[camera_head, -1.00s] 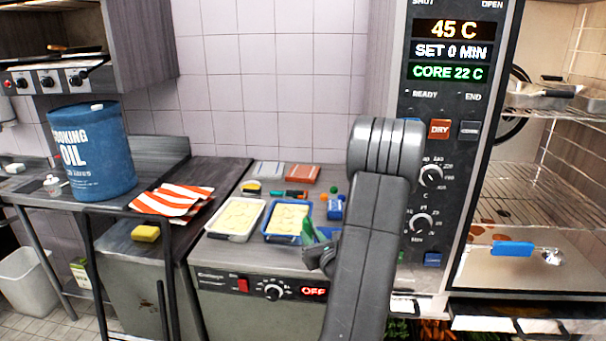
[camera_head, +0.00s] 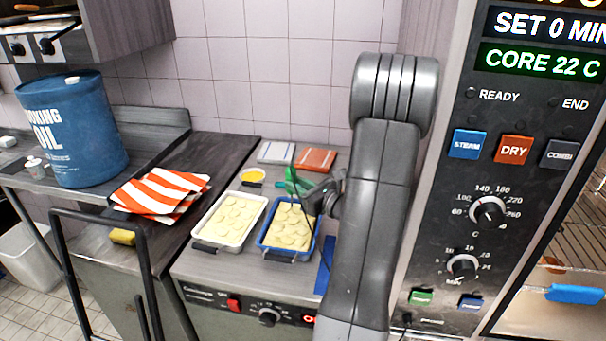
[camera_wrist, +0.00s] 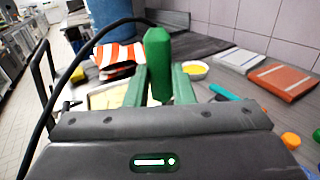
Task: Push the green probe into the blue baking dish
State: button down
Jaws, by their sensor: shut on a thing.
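The green probe (camera_wrist: 157,62) stands upright between the green fingers of my gripper (camera_wrist: 160,88), which is shut on it. A black cable curves away to the left in the wrist view. In the head view my gripper (camera_head: 308,194) and the probe (camera_head: 292,182) are above the back right part of the blue baking dish (camera_head: 264,241). The dish holds pale, round slices in a yellowish filling. The probe's lower end is hidden in the wrist view, and I cannot tell whether it touches the food.
A white dish (camera_head: 204,236) with similar food stands left of the blue one. The oven panel (camera_head: 470,185) rises close on the right. A striped cloth (camera_head: 160,190) lies left.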

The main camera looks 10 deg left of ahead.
jog(key=shift+w+f, duration=0.1)
jog(key=shift+w, duration=0.25)
jog(key=shift+s+f+b, duration=0.1)
jog(key=shift+f+b, duration=1.9)
jog(key=shift+f, duration=0.8)
jog(key=shift+f+b, duration=1.85)
jog(key=shift+b, duration=0.15)
dwell(2.8)
